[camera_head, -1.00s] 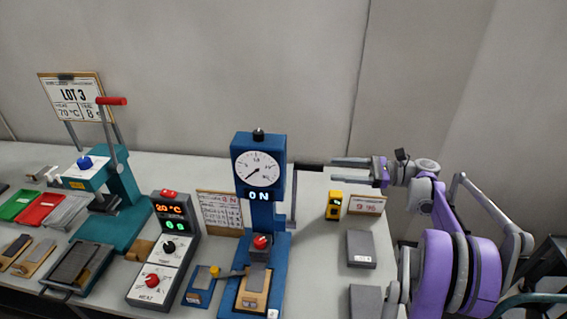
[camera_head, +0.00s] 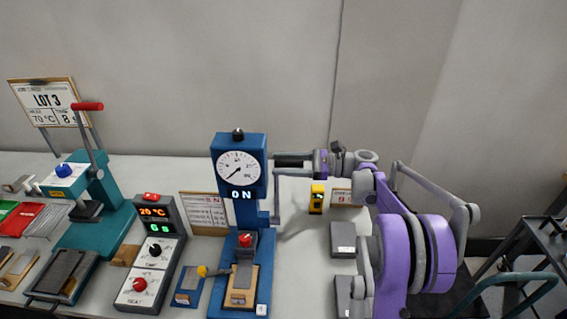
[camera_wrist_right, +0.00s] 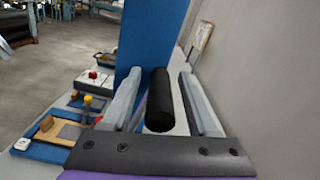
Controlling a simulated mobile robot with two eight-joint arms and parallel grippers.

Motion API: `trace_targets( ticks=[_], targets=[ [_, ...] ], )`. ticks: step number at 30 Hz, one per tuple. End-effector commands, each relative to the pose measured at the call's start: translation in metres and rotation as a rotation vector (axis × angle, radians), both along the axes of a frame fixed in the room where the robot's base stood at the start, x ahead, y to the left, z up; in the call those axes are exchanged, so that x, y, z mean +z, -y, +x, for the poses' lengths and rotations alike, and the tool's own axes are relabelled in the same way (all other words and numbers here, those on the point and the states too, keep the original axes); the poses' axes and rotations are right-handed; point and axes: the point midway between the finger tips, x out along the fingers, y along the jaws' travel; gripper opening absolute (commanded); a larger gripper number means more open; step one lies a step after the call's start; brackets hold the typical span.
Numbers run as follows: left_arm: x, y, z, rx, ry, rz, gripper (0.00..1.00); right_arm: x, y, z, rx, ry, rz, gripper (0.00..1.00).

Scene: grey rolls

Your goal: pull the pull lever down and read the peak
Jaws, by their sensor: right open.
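The blue pull tester (camera_head: 239,210) stands on the table with a round dial (camera_head: 238,169) and a display showing "0 N". Its pull lever has a grey arm (camera_head: 276,205) on the right side and a black handle (camera_head: 290,160) that sticks out sideways at the top. My right gripper (camera_head: 291,158) reaches in from the right around the handle. In the right wrist view the handle (camera_wrist_right: 160,98) lies between the two open fingers, with a gap on both sides. My left gripper is out of view.
A teal press (camera_head: 98,205) with a red-handled lever and a heat control box (camera_head: 152,255) stand to the left. A yellow device (camera_head: 317,198), a small sign (camera_head: 345,198) and grey blocks (camera_head: 343,239) sit right of the tester, below my arm.

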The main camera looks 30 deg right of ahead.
Motion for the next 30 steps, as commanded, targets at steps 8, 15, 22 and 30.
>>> trace_targets(
  ticks=[8, 15, 22, 30],
  targets=[
    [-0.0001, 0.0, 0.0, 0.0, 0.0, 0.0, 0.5, 0.0, 0.0003, -0.0002, 0.0, 0.0, 0.0, 0.25],
    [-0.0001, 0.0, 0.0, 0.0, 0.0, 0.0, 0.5, 0.0, 0.0005, -0.0002, 0.0, 0.0, 0.0, 0.0],
    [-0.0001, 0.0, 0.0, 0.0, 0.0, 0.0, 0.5, 0.0, 0.0005, -0.0002, 0.0, 0.0, 0.0, 0.0],
    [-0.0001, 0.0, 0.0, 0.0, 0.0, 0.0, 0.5, 0.0, 0.0005, -0.0002, 0.0, 0.0, 0.0, 0.0]
  ],
)
